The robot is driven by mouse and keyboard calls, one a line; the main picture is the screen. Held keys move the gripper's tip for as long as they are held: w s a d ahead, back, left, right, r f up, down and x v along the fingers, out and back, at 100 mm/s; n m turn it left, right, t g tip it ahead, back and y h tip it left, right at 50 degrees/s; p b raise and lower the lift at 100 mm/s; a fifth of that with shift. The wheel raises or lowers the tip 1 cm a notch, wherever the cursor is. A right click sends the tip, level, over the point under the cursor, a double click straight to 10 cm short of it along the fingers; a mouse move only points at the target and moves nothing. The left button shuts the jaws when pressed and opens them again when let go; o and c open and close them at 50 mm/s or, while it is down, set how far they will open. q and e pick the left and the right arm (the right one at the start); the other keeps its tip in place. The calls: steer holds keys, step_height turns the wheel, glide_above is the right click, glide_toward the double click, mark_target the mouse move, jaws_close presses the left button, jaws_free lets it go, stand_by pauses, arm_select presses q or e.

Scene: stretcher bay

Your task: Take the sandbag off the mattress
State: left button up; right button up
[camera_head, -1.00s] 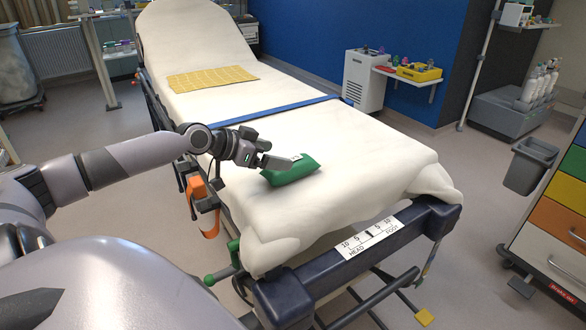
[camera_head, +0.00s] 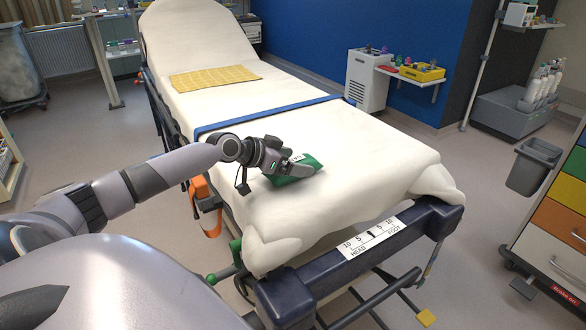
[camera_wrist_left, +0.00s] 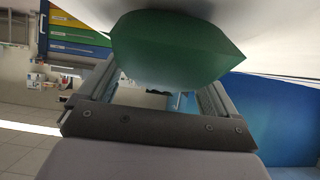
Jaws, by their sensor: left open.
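The green sandbag (camera_head: 311,163) lies on the white mattress (camera_head: 350,200) toward its foot end. My left gripper (camera_head: 298,165) is over the sandbag and hides part of it. In the left wrist view the sandbag (camera_wrist_left: 175,48) is large, at the finger ends, and the gripper (camera_wrist_left: 155,95) has its two fingers apart, one toward each side of the bag. I cannot tell whether the fingers touch it. My right gripper is not in view.
A blue strap (camera_head: 265,117) crosses the mattress beyond the sandbag, and a yellow pad (camera_head: 215,77) lies farther up. The dark foot rail (camera_head: 425,218) bounds the near end. A drawer cabinet (camera_head: 560,215) stands at the right.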

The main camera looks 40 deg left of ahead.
arm_select(q)
steer(key=shift+c, duration=0.3)
steer(key=c, duration=1.4)
steer(key=shift+r, duration=0.1)
